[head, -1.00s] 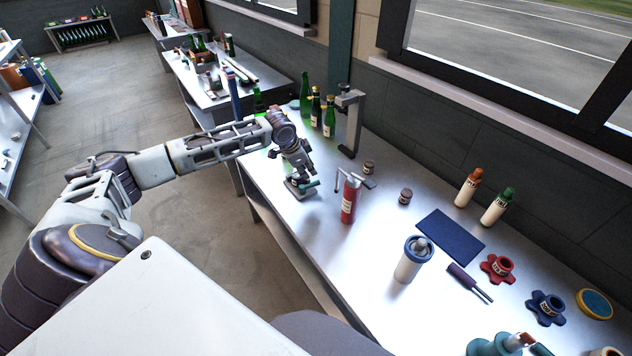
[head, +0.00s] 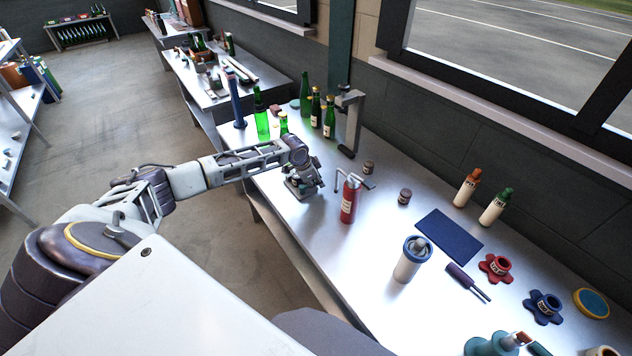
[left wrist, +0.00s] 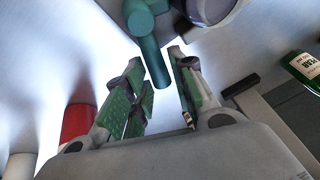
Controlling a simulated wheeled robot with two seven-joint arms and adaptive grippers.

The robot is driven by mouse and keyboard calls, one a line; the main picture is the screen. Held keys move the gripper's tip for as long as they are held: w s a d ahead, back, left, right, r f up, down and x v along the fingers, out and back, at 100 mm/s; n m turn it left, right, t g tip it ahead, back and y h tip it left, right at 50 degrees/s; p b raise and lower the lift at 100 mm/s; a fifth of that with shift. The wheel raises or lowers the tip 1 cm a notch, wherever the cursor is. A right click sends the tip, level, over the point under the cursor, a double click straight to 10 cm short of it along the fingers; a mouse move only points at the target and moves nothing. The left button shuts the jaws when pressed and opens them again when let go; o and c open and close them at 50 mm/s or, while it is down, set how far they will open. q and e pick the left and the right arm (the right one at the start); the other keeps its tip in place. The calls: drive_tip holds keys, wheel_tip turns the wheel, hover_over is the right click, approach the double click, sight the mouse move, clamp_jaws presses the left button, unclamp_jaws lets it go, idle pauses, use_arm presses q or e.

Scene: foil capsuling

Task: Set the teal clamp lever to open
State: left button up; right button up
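The teal clamp lever (left wrist: 150,48) shows at the top of the left wrist view as a thick teal bar with a rounded upper end. Its lower end reaches between my left gripper's fingers. My left gripper (left wrist: 155,60) is open, with green-padded fingers on either side of the lever and a gap visible beside it. In the head view my left gripper (head: 305,187) is down at the clamp near the bench's left edge and hides most of the clamp and lever. Whether a finger touches the lever I cannot tell. My right gripper is not in view.
A red cylinder with a grey T-handle (head: 348,200) stands just right of the gripper. Green bottles (head: 316,112) and a grey post stand (head: 349,125) are behind it. A blue mat (head: 450,236) and several tools occupy the bench's right part.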

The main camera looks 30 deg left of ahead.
use_arm(q)
drive_tip(key=shift+w+f, duration=0.15)
drive_tip(key=shift+f, duration=0.15)
drive_tip(key=shift+c, duration=0.4)
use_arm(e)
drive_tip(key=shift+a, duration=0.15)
use_arm(q)
clamp_jaws()
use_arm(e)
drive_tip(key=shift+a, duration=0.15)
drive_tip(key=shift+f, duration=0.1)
